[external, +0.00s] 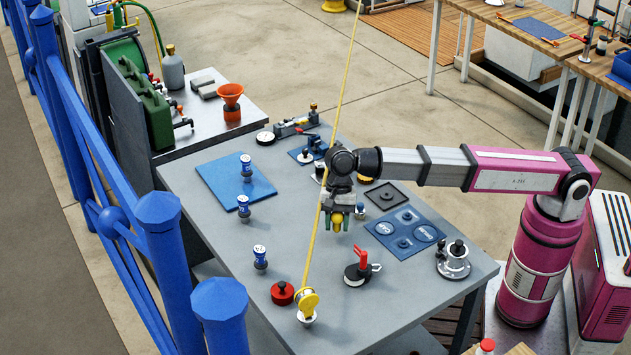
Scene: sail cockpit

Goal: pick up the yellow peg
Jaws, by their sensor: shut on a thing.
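A yellow rope or pole passes just left of the gripper.
The grey table (215,228) carries a blue mat (220,178), several blue-and-white pieces, a red knob (282,293), a red-handled valve (358,272), a blue panel (385,240) and a metal fitting (453,262). A yellow-topped pulley (307,302) stands near the front. Bare tabletop lies left of the gripper.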

